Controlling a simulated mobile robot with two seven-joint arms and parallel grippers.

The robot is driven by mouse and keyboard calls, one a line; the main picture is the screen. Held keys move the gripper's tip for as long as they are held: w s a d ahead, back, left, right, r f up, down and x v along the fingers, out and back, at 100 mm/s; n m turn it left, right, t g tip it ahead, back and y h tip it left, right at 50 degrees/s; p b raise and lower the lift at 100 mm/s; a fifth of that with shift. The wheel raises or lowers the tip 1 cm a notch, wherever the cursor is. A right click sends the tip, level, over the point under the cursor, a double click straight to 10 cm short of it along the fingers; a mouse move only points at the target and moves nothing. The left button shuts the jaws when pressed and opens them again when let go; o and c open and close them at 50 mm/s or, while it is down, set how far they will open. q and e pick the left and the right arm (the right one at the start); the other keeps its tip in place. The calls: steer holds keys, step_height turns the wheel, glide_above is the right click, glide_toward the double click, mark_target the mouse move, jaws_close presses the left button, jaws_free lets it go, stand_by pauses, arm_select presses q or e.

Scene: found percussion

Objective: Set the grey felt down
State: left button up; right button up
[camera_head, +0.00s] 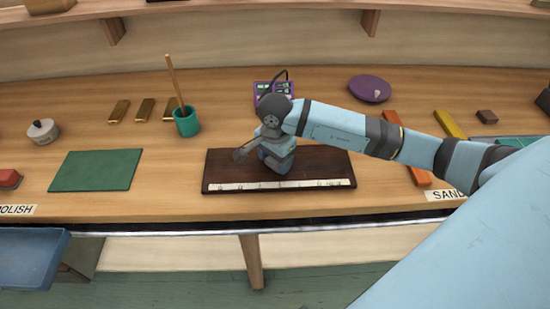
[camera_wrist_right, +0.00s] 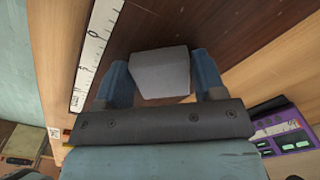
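The grey felt (camera_wrist_right: 160,73) is a small pale grey block in the right wrist view. It sits between the two blue fingers of my right gripper (camera_head: 279,166), with both fingers against its sides. My right gripper points down over the dark brown board (camera_head: 325,165), which has a white ruler strip along its front edge. In the head view the gripper hides the felt. I cannot tell whether the felt touches the board. My left gripper is not in view.
A green mat (camera_head: 96,171) lies left of the board. Behind stand a green cup (camera_head: 187,123) with a stick, several brass bars (camera_head: 144,109), a purple device (camera_head: 265,88) and a purple disc (camera_head: 369,88). An orange bar (camera_head: 419,176) lies to the right.

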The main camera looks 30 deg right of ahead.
steer(key=shift+o, duration=1.3)
steer(key=shift+r, duration=0.25)
step_height(320, 180, up, 12)
steer(key=shift+b, duration=0.3)
steer(key=shift+f, duration=0.1)
